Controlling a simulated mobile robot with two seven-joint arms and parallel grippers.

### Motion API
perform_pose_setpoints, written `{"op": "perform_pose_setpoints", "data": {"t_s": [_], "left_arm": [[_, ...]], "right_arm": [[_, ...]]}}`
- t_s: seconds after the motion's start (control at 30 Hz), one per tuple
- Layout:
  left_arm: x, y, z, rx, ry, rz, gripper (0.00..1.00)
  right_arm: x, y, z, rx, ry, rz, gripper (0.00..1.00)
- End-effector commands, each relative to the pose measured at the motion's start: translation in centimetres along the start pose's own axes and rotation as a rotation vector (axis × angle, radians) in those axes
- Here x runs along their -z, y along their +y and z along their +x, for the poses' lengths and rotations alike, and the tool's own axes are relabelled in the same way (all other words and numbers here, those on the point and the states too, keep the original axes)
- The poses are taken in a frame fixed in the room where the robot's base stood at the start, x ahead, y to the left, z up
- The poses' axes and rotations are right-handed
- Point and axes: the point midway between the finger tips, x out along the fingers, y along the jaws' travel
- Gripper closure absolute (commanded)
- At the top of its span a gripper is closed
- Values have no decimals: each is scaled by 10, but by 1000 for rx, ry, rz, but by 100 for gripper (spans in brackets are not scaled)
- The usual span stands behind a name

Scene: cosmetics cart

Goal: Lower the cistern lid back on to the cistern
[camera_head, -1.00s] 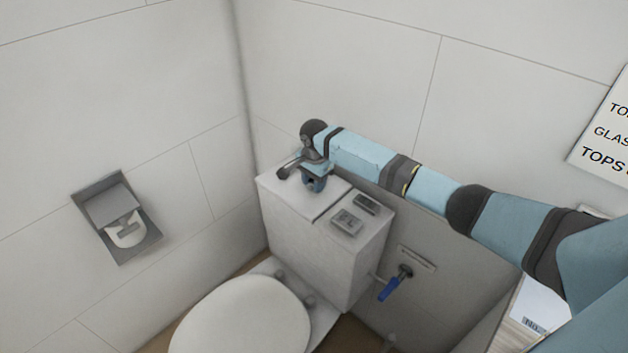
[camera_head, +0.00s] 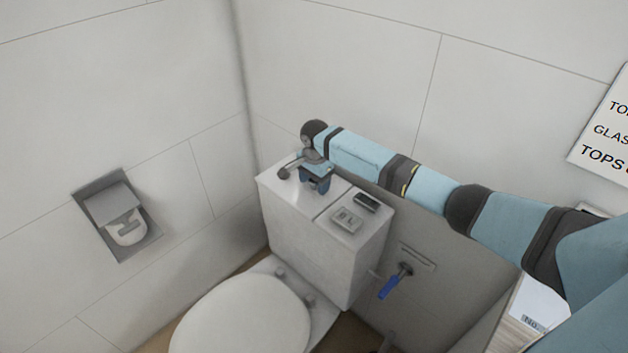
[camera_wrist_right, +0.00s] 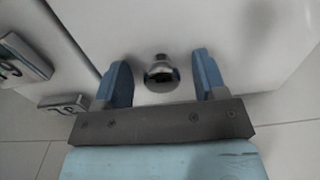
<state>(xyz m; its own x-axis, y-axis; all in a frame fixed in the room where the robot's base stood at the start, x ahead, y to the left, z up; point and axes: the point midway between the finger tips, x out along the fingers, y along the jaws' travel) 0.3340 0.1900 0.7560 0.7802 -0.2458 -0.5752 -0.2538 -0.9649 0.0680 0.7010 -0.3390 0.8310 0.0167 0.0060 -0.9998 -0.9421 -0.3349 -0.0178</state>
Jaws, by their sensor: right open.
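The cistern lid (camera_head: 283,180) is the white panel on the left part of the cistern (camera_head: 310,245) top. It looks flat on the cistern, about level with the panel on its right, with a thin seam between them. In the right wrist view the lid (camera_wrist_right: 230,30) fills the upper middle, with a shiny round knob (camera_wrist_right: 160,76) on it. My right gripper (camera_head: 313,187) is over the lid with its fingers spread. In the wrist view the blue fingers (camera_wrist_right: 161,62) stand either side of the knob, apart from it. My left gripper is not in view.
Two small plates, a light one (camera_head: 346,219) and a dark one (camera_head: 367,202), lie on the cistern's right panel. The toilet seat (camera_head: 240,318) is in front. A blue-handled valve (camera_head: 394,283) is at right. A paper holder (camera_head: 116,216) is on the left wall. Walls close in behind.

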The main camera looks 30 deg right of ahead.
Motion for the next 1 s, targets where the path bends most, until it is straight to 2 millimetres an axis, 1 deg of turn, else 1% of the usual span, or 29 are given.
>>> {"op": "perform_pose_setpoints", "data": {"t_s": [0.07, 0.17, 0.27, 0.5, 0.6, 0.7, 0.83, 1.0], "left_arm": [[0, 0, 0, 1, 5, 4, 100], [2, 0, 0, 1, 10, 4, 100], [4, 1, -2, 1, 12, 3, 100], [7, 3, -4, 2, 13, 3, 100], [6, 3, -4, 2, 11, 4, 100], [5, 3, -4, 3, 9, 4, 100], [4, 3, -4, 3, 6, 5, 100], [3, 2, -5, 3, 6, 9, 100]], "right_arm": [[0, 0, -2, 1, 0, 0, 35], [0, -1, -14, 3, 0, 0, 35], [1, -1, -34, 5, 1, 0, 35], [0, -1, -90, 7, 1, 0, 35], [0, -1, -110, 6, 1, -1, 35], [0, -1, -125, 6, 1, -1, 35], [0, -1, -136, 4, 0, -1, 35], [0, -1, -141, 4, 0, 0, 35]]}}
